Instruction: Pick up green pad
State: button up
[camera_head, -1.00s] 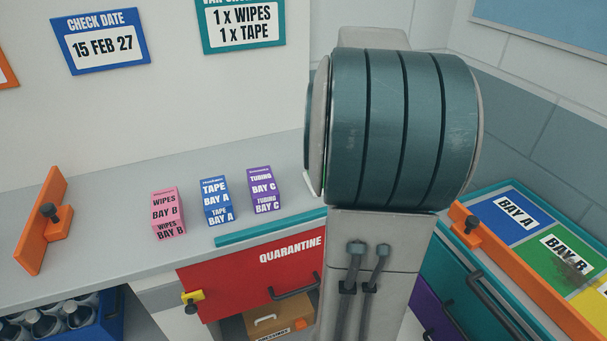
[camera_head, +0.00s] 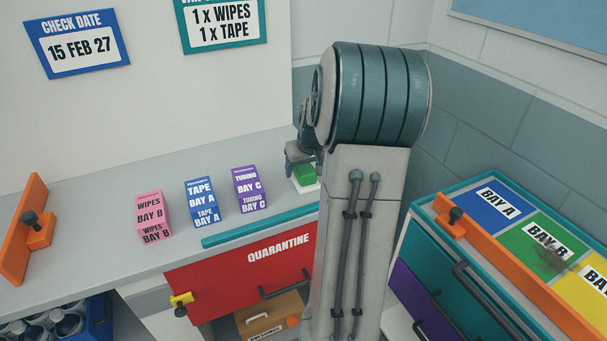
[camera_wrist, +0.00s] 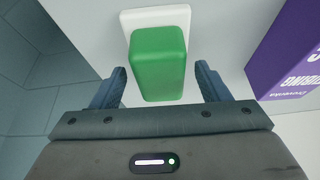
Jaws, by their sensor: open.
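The green pad (camera_wrist: 158,66) is a plain green block in the wrist view, sitting on a white base plate (camera_wrist: 128,20). In the head view the green pad (camera_head: 303,173) shows partly beside my arm on the grey counter, on the white plate (camera_head: 306,187). My gripper (camera_wrist: 161,86) is open, with one finger on each side of the pad's near end and a visible gap at both sides. In the head view my arm hides most of the gripper.
A purple tubing box (camera_head: 249,189), a blue tape box (camera_head: 202,201) and a pink wipes box (camera_head: 153,217) stand left of the pad. The purple box (camera_wrist: 290,60) is close at the right in the wrist view. A red quarantine drawer (camera_head: 240,270) is below the counter.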

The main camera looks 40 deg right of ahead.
aim_at(304, 166)
jog(key=shift+w+f, duration=0.15)
jog(key=shift+f, duration=0.15)
jog(key=c, duration=1.1)
jog(key=shift+r, duration=0.15)
notch_tip(304, 166, up, 4)
jog(key=s+d+r, duration=0.3)
jog(key=d+r, duration=0.3)
jog(key=d, duration=0.5)
jog(key=shift+d+r, duration=0.15)
jog(key=shift+r, duration=0.25)
jog(key=shift+o, duration=0.7)
